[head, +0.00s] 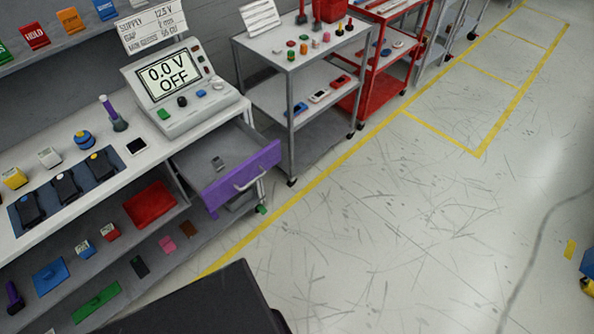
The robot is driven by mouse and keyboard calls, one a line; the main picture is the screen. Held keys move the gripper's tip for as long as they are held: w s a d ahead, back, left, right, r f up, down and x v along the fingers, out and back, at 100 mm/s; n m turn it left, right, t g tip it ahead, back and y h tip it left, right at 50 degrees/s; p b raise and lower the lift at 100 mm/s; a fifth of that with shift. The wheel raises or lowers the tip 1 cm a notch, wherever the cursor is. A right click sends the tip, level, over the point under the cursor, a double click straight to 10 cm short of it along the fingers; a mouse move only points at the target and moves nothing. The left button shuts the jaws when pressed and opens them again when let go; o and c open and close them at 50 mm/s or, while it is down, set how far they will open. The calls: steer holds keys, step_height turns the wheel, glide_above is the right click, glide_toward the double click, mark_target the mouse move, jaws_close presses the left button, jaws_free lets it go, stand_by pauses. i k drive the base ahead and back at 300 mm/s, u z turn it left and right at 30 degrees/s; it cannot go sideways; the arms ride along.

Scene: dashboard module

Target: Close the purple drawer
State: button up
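The purple drawer (234,180) is under the right end of the workbench in the head view. It is pulled out, and its purple front with a pale bar handle (250,179) faces right toward the floor. My gripper does not show in the view.
The workbench top (184,140) carries a power supply reading 0.0 V OFF (171,88) and several small items. Shelves below hold a red bin (150,204) and coloured parts. A grey cart (291,95) stands behind the drawer. The floor (400,220) to the right is clear.

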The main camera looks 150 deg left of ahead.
mark_target(246, 155)
steer(key=u, duration=0.8)
steer(key=k, duration=0.2)
steer(key=u, duration=3.6)
steer(key=k, duration=0.2)
steer(key=u, duration=0.8)
